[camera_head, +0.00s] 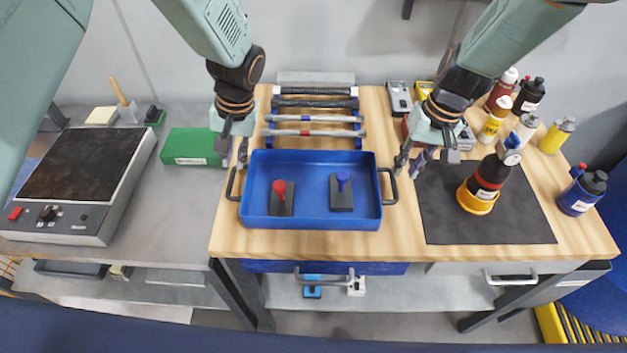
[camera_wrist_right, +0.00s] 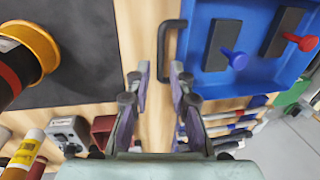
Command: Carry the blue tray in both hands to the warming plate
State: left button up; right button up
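The blue tray (camera_head: 310,220) lies flat on the wooden bench top, with a dark handle on its left side (camera_head: 233,184) and one on its right side (camera_head: 388,186). In it lie two dark blocks, one with a red knob (camera_head: 280,190) and one with a blue knob (camera_head: 342,185). The warming plate (camera_head: 85,170) stands on the grey bench at the left. My left gripper (camera_head: 235,158) is open above the left handle. My right gripper (camera_head: 410,165) is open above the right handle, which shows just beyond its parted fingertips (camera_wrist_right: 160,76) in the right wrist view.
A green box (camera_head: 192,147) sits between plate and tray. A rack of rods (camera_head: 315,118) stands behind the tray. A dark mat (camera_head: 470,225) with a bottle in a yellow ring (camera_head: 478,201) lies right of it, with several bottles beyond.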

aim_at(232, 177)
pick_arm(q)
jog(key=shift+a+r, duration=0.15)
jog(key=shift+a, duration=0.05)
pick_arm(e)
jog(key=shift+a+r, duration=0.2)
jog(key=shift+r, duration=0.05)
pick_arm(q)
jog(key=shift+d, duration=0.1)
pick_arm(e)
jog(key=shift+d+f, duration=0.1)
